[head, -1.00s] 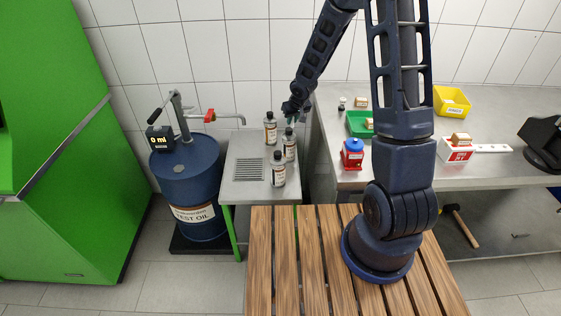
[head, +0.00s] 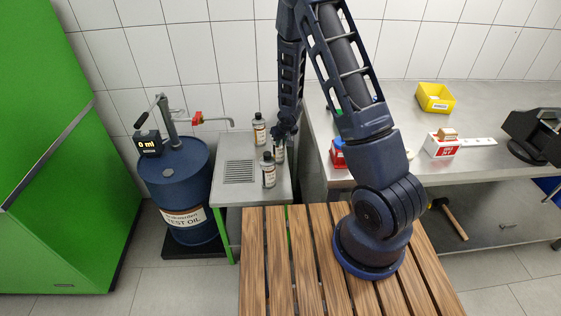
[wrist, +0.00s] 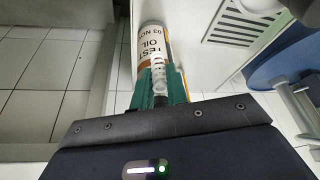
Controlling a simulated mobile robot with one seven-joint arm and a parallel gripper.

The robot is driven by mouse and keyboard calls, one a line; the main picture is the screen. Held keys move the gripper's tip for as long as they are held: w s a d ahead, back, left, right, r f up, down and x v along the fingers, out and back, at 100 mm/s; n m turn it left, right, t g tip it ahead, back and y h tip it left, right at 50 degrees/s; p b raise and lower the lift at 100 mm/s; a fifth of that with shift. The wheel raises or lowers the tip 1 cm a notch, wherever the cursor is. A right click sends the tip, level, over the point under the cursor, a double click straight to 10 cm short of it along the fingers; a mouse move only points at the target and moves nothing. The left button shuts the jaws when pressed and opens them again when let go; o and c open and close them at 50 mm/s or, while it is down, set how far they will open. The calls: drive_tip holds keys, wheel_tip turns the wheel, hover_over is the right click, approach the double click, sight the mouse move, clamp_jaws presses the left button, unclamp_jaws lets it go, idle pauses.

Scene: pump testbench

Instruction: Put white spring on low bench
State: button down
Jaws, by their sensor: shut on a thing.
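The white spring (wrist: 159,77) shows in the wrist view between the teal fingertips of my gripper (wrist: 157,88), which is shut on it. A bottle labelled TEST OIL (wrist: 150,45) lies just beyond the spring in that view; I cannot tell whether they touch. In the head view my gripper (head: 283,134) is over the right part of the low steel bench (head: 235,143), partly hiding the middle bottle (head: 279,153). The spring cannot be made out in the head view.
Other bottles stand on the low bench, one at the back (head: 259,132) and one in front (head: 269,172). A grille (head: 239,172) lies left of them, with bare steel around it. A blue oil drum (head: 182,190) stands left. The higher workbench (head: 400,105) is right.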

drive_tip(key=shift+f, duration=6.15)
drive_tip(key=c, duration=1.4)
unclamp_jaws()
drive_tip(key=shift+f, duration=0.1)
